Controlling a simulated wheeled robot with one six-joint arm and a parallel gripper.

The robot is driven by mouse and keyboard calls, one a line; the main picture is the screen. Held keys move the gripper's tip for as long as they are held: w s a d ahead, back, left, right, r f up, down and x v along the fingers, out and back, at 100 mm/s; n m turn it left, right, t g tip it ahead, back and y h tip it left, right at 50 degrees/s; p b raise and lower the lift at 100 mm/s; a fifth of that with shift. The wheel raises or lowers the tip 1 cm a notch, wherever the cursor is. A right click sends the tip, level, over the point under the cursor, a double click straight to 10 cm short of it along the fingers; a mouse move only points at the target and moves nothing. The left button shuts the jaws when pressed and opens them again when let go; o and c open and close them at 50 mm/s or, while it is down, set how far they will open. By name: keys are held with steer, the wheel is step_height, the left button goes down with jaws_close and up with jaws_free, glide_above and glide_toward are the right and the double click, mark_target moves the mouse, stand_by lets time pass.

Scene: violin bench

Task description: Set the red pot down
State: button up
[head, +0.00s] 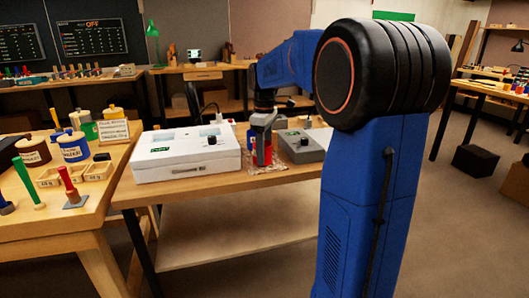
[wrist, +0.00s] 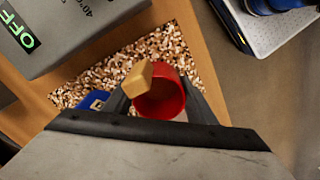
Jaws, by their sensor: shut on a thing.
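The red pot (wrist: 166,98) is between the fingers of my gripper (wrist: 160,108) in the wrist view, its open round mouth toward the camera. In the head view the pot (head: 262,157) shows as a small red patch below my gripper (head: 262,138). My gripper is shut on it. A tan wooden block (wrist: 138,78) overlaps the pot's left rim; I cannot tell whether it is inside the pot. The speckled chip-patterned mat (wrist: 120,72) lies below the pot on the wooden bench. The pot's base is hidden, so I cannot tell whether it touches the mat.
A grey box with a green OFF display (wrist: 60,32) stands beside the mat. A white box (head: 186,152) is left of my gripper, and a grey box (head: 303,146) is right of it. A white tray (wrist: 285,22) shows at upper right. The bench's bare front edge (head: 215,187) is clear.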

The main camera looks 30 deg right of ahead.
steer(key=shift+f, duration=0.1)
steer(key=o, duration=1.1)
steer(key=shift+c, duration=0.2)
step_height(320, 180, up, 12)
steer(key=s+a+f+m+t, duration=0.1)
steer(key=s+a+f, duration=0.4)
steer(key=s, duration=0.5)
steer(key=s+a+f+m+t, duration=0.2)
steer(key=s+a+f+m, duration=0.2)
steer(key=s+f, duration=0.4)
steer(key=s+a+f+m+t, duration=0.1)
steer(key=s+a+f, duration=0.5)
steer(key=s, duration=0.6)
steer(key=shift+s+a+f+m+t, duration=0.15)
steer(key=shift+a+f+m+t, duration=0.3)
steer(key=shift+m, duration=0.35)
